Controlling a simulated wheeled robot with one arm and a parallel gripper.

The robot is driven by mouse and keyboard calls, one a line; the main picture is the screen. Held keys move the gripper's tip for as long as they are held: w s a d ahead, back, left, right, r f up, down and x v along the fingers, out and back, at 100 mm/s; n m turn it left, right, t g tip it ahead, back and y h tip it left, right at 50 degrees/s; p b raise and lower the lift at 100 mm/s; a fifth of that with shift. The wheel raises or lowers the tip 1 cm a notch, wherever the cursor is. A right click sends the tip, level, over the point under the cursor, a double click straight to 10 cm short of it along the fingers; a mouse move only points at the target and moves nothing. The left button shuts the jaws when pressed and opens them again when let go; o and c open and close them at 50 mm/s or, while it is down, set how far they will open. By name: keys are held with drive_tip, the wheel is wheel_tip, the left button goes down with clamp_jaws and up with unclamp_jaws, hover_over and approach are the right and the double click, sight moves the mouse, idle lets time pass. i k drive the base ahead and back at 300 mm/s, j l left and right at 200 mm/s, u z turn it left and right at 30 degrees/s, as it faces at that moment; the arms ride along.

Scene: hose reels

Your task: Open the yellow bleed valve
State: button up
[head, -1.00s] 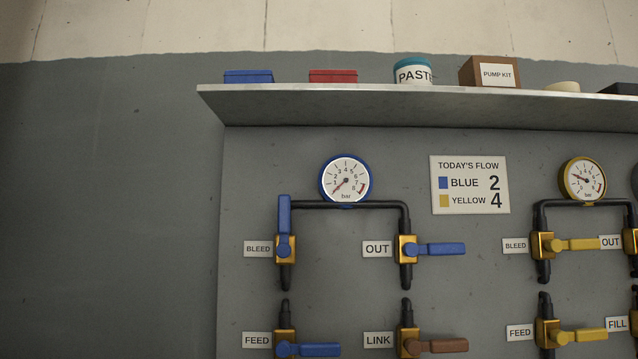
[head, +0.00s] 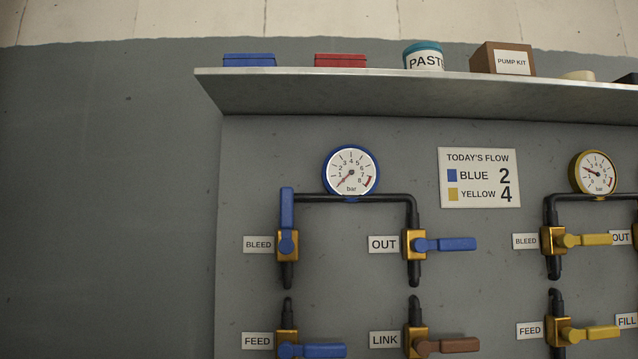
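The yellow bleed valve (head: 588,240) is at the right of the head view, beside its BLEED label (head: 525,241). Its yellow lever lies horizontal, pointing right, across a vertical black pipe. The yellow-rimmed gauge (head: 597,172) stands above it, with its needle toward the low end. A yellow feed valve (head: 589,333) sits below, its lever also roughly horizontal. The blue bleed valve (head: 287,222) at the left has its lever upright, in line with its pipe. My gripper is not in view.
A shelf (head: 420,93) juts out above the panel, carrying boxes and a PASTE tub (head: 423,57). A sign (head: 480,178) reads BLUE 2, YELLOW 4. A blue out valve (head: 445,244) and brown link valve (head: 447,346) are left of the yellow valves. Bare wall fills the left.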

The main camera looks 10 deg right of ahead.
sight(566, 241)
drive_tip(key=z, duration=1.35)
